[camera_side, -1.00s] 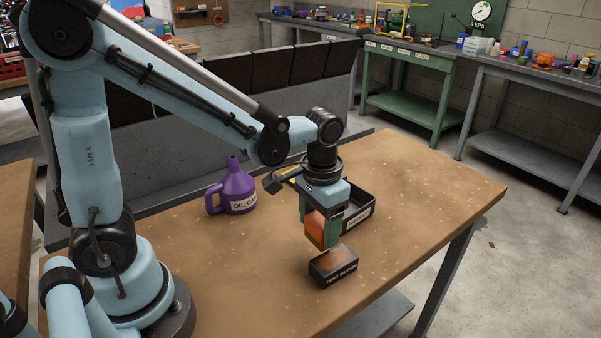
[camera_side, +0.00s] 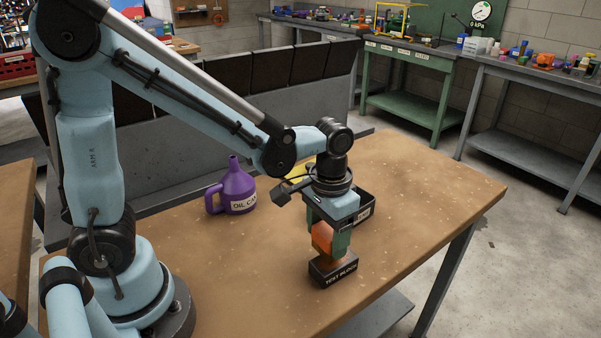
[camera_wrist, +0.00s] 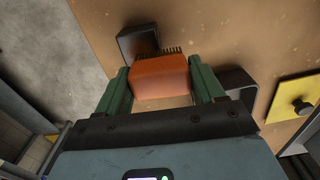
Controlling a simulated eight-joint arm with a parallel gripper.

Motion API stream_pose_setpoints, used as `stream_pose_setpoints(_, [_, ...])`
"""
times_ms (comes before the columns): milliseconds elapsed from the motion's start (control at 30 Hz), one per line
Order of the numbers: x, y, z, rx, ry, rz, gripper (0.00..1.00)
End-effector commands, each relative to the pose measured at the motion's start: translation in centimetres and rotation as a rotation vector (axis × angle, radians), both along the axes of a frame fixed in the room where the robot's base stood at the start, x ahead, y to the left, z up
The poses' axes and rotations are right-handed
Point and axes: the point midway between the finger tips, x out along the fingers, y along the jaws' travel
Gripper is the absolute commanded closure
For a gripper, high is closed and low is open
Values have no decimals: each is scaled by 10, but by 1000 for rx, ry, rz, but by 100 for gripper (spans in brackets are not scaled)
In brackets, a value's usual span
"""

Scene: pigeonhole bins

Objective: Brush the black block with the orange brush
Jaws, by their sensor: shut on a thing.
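The black block (camera_side: 338,278), labelled as a test block, stands on the wooden table near its front edge. My gripper (camera_side: 331,243) is shut on the orange brush (camera_side: 322,238), right above the block. In the wrist view the brush (camera_wrist: 161,77) sits between the green fingers of my gripper (camera_wrist: 161,85), with dark bristles along its far edge. The black block (camera_wrist: 137,40) shows just beyond the bristles. In the side view the brush's lower end appears to meet the block's top; the exact contact is hidden.
A purple oil can (camera_side: 234,190) stands on the table (camera_side: 430,190) left of my gripper. A black open tray (camera_side: 365,208) is just behind my gripper. A yellow thing (camera_wrist: 296,99) with a dark knob shows in the wrist view. The table's right side is clear.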

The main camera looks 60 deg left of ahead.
Motion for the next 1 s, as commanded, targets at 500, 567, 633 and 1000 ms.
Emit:
stream_pose_setpoints(500, [1,24,-3,1,0,0,56])
stream_pose_setpoints(567, [0,21,-3,1,0,-1,56])
stream_pose_setpoints(633, [0,17,-3,1,0,-2,56])
stream_pose_setpoints(1000, [0,1,-1,0,0,1,56])
